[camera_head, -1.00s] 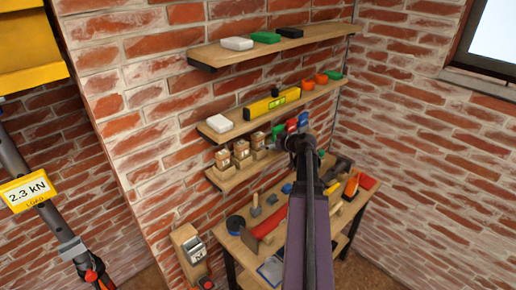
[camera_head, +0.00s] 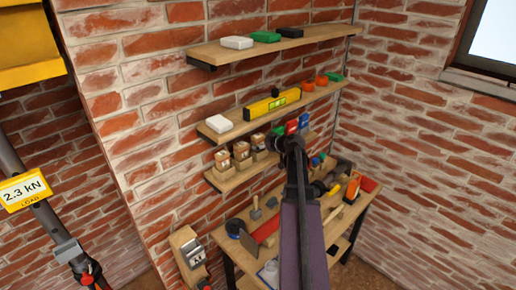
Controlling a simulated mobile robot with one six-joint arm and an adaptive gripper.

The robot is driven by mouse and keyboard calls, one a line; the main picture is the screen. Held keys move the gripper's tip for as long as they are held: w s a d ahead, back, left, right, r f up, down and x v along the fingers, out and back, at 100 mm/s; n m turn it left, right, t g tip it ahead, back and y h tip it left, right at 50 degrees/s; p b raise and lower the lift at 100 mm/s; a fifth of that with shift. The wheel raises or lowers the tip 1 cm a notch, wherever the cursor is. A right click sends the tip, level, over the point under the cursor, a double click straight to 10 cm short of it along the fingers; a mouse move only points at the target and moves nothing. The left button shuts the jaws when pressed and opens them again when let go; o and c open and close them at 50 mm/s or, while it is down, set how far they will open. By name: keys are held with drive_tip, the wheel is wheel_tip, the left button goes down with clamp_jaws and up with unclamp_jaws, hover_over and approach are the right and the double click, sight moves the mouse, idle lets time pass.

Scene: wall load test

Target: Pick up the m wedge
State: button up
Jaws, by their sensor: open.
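Several small pale wooden pieces with labels (camera_head: 242,152) stand in a row on the lowest wall shelf. Their marks are too small to read, so I cannot tell which thing is the m wedge. My dark arm rises from the bottom of the view, and my gripper (camera_head: 287,143) is at its far end, in front of the right part of the lowest shelf. The gripper is open and appears to hold nothing. Its fingers are small and hard to make out. My arm hides part of the shelf and bench behind it.
The top shelf (camera_head: 217,53) holds several small boxes. Below, a workbench (camera_head: 345,222) is crowded with tools. A brick wall closes the right side.

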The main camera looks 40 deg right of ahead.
drive_tip(key=shift+b+x, duration=0.35)
drive_tip(key=shift+x, duration=0.95)
drive_tip(key=c, duration=1.1)
drive_tip(key=shift+r, duration=0.15)
drive_tip(key=shift+r+p, duration=0.65)
drive_tip(key=shift+p, duration=0.15)
drive_tip(key=b, duration=0.1)
drive_tip(key=s+t+b, duration=0.1)
drive_tip(key=shift+f+b, duration=0.3)
drive_tip(key=shift+b, duration=0.1)
drive_tip(key=shift+s+t+b, duration=0.3)
drive_tip(key=shift+t+b, duration=0.6)
drive_tip(key=shift+b, duration=0.1)
